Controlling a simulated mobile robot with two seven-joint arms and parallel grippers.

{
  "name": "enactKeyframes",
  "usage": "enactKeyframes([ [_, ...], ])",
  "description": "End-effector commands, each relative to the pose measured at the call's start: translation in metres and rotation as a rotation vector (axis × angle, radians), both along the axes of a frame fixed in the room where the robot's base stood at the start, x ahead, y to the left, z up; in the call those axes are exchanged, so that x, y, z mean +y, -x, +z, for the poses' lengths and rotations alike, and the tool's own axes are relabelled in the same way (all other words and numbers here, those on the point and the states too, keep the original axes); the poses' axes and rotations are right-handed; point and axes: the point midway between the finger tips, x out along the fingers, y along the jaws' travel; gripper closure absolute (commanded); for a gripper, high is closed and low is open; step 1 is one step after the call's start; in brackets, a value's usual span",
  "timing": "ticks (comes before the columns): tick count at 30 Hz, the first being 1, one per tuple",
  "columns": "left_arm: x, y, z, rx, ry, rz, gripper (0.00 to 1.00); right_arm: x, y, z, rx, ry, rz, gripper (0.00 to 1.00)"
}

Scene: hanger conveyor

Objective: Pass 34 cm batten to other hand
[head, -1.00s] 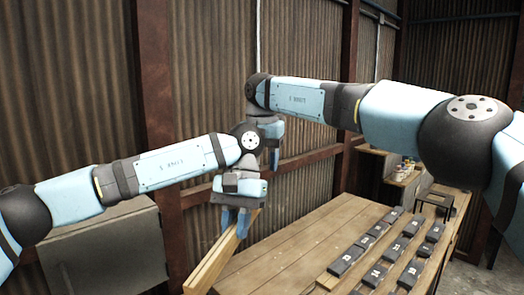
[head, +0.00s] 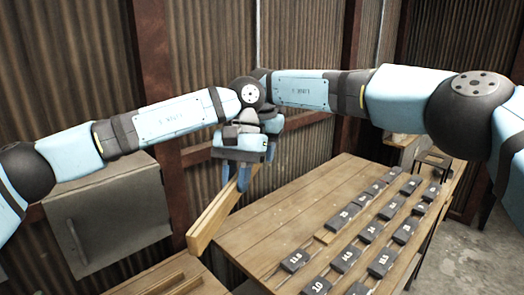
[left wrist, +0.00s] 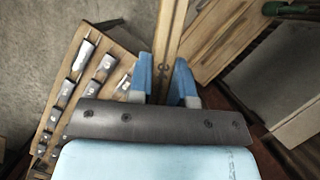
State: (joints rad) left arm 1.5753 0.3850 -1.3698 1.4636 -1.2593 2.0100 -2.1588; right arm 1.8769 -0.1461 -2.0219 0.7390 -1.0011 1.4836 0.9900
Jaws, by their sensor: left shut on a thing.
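The batten (head: 214,217) is a pale wooden bar held in the air beside the near left edge of the wooden table, one end slanting toward me. My left gripper (head: 236,181) is shut on it, with blue fingers on both sides. In the left wrist view the batten (left wrist: 170,38) runs up from between the left fingers (left wrist: 164,85). My right arm reaches in from the right, and its hand (head: 271,122) is mostly hidden behind my left wrist. The right fingers cannot be made out clearly, nor whether they touch the batten.
The wooden table (head: 268,228) carries rows of dark numbered blocks (head: 344,220) on its right part; its left part is bare. A grey cabinet (head: 108,215) stands at the left. A lower wooden surface (head: 158,284) with strips lies at bottom left. A corrugated wall is behind.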

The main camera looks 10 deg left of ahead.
Motion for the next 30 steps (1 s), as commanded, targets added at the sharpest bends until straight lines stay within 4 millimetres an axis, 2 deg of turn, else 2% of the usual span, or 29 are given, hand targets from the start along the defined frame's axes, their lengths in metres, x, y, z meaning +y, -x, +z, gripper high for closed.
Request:
enactKeyframes([
  [1,0.000,0.000,0.000,0.000,0.000,0.000,1.00,0.000,0.000,0.000,0.000,0.000,0.000,0.81],
  [3,0.000,0.000,0.000,0.000,0.000,0.001,1.00,0.000,0.000,0.000,0.000,0.000,0.000,0.97],
  [5,0.000,0.000,0.000,0.000,-0.001,0.002,1.00,0.000,0.000,0.000,0.000,0.000,0.000,1.00],
  [6,0.001,0.000,0.000,0.000,-0.001,0.002,0.78,0.000,0.000,0.001,0.000,0.000,0.000,1.00],
  [9,0.001,-0.001,0.000,0.000,-0.001,0.002,0.55,-0.001,0.000,0.001,0.000,0.000,0.000,1.00],
  [10,0.001,0.000,0.000,0.000,-0.001,0.002,0.51,0.000,0.000,0.001,0.000,0.000,0.000,1.00],
  [20,0.000,0.000,0.004,-0.002,0.000,0.001,0.51,0.000,0.000,0.001,0.000,0.000,0.000,1.00],
  [23,0.000,-0.001,0.016,-0.003,0.000,0.001,0.51,0.000,0.000,0.001,0.000,0.000,0.000,1.00],
  [30,0.000,-0.001,0.062,-0.005,-0.001,0.001,0.51,0.000,0.000,0.001,0.000,0.000,0.000,1.00],
])
